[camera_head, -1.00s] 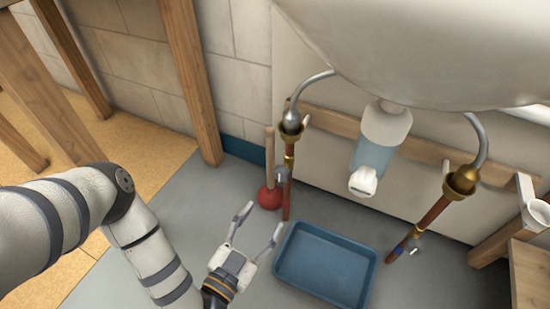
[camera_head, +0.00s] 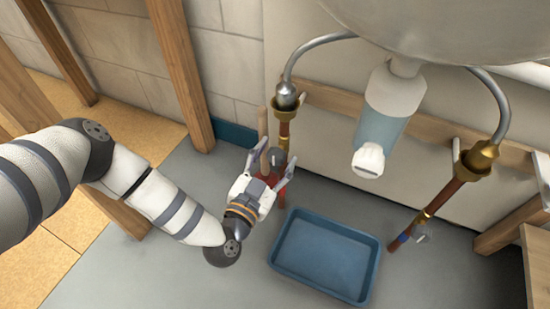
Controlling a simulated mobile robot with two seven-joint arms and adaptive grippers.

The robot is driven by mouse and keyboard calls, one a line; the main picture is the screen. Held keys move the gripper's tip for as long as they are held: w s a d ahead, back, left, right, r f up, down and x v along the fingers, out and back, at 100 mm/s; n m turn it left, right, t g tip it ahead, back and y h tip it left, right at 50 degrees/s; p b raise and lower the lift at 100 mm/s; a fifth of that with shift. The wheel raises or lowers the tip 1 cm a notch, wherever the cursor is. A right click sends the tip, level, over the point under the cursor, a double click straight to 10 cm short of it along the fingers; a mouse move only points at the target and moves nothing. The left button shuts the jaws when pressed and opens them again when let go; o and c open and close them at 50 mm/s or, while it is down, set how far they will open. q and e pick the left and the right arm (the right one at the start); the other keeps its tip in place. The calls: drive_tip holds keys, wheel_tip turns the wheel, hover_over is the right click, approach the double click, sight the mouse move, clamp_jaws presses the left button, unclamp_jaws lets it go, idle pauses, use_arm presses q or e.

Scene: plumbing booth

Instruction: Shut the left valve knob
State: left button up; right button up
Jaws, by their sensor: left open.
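The left valve knob (camera_head: 277,157) is a small grey knob on the left copper pipe (camera_head: 283,136), under the sink. My left gripper (camera_head: 272,168) is open just in front of it, its fingers pointing toward the pipe. The fingers lie to either side of the knob in the picture; I cannot tell whether they touch it. The gripper partly hides the lower pipe and the red plunger behind. My right gripper is not in view.
A blue tray (camera_head: 276,254) lies on the grey floor right of my gripper. A plunger handle (camera_head: 262,124) stands close left of the pipe. The sink (camera_head: 440,30), a bottle-like trap (camera_head: 385,110) and the right pipe (camera_head: 440,198) are to the right. A wooden post (camera_head: 180,70) stands left.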

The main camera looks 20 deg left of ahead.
use_arm(q)
drive_tip(key=c, duration=1.2)
drive_tip(key=shift+o, duration=0.2)
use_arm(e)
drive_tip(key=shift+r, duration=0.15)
